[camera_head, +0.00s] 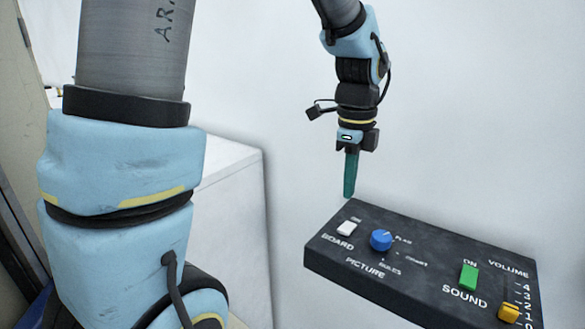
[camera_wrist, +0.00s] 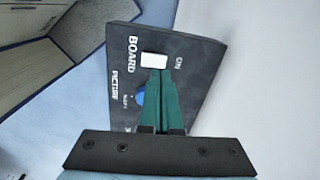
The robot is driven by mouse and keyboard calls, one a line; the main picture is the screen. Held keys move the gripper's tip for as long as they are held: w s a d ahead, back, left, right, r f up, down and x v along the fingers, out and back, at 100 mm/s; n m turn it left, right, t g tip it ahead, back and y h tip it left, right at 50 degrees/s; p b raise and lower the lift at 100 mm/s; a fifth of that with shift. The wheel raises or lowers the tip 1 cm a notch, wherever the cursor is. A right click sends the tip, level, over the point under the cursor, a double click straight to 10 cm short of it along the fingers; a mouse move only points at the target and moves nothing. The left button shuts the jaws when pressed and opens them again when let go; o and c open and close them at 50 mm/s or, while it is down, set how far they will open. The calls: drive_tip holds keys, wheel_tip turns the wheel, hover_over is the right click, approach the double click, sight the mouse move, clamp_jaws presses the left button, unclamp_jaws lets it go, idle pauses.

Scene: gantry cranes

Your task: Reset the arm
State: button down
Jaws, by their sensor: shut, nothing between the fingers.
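My gripper (camera_head: 350,176) hangs pointing down above the back left part of a dark control panel, apart from it as far as the head view shows. Its green fingers are closed together with nothing between them. In the wrist view my gripper (camera_wrist: 158,85) points toward the white BOARD switch (camera_wrist: 154,60) and partly hides the blue PICTURE knob (camera_wrist: 140,98). In the head view the BOARD switch (camera_head: 347,228) sits at the panel's left, beside the word ON, with the blue knob (camera_head: 381,240) to its right.
The dark control panel (camera_head: 330,262) also carries a green SOUND switch (camera_head: 469,277) and a yellow VOLUME slider (camera_head: 509,312) at its right. A white box-like block (camera_head: 235,215) stands left of the panel. A plain pale wall (camera_head: 480,110) lies behind.

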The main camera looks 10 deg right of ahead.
drive_tip(key=a+f+n, duration=0.2)
drive_tip(key=a+n, duration=1)
drive_tip(key=a+f+n+t, duration=0.1)
drive_tip(key=a+f+n, duration=0.2)
drive_tip(key=a+n, duration=0.9)
drive_tip(key=shift+w+a+f+n+t, duration=0.2)
drive_tip(key=shift+w+a+n+t, duration=0.1)
drive_tip(key=shift+w, duration=0.1)
